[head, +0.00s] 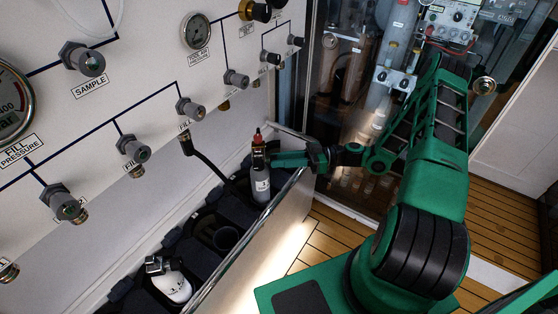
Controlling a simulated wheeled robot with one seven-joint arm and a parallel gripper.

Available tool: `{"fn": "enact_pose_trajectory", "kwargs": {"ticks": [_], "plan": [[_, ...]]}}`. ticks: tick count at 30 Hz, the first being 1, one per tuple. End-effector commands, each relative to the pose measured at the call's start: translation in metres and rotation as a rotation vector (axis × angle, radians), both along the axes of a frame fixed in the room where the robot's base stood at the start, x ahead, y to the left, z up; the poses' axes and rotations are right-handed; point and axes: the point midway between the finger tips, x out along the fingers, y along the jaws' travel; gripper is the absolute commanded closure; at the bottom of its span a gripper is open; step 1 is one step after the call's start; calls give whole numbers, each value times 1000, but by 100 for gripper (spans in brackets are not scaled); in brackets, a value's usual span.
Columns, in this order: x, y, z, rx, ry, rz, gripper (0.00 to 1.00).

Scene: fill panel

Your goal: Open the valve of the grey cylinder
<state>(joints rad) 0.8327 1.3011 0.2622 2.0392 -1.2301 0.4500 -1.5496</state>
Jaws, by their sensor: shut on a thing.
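The grey cylinder (261,187) stands upright in a holder at the far end of the rack below the panel. Its valve with a red top (258,139) sticks up above the cylinder. My gripper (261,156) reaches in from the right, level, and is shut at the valve, just below the red part. The fingers partly hide the valve body. How far the valve is turned cannot be told.
An empty holder (226,238) lies between the two. A black hose (207,161) hangs from the panel (150,113), left of my gripper. A metal rail (237,250) edges the rack. Several knobs project from the panel.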

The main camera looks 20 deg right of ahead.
Motion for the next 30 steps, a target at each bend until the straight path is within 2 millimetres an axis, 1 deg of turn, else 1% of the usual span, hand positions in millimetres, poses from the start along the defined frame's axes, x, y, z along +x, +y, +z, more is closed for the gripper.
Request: {"fn": "enact_pose_trajectory", "kwargs": {"ticks": [1,12,25,26,27,28,30], "plan": [[-1,-1,-5,-16,-13,0,97],[0,-1,-5,-47,-112,-1,97],[0,-2,-5,-49,-117,-2,97],[0,-2,-5,-48,-118,-2,67],[0,-2,-5,-48,-119,-3,58],[0,-1,-4,-48,-119,-3,56],[0,-1,-4,-46,-120,-2,56]]}}
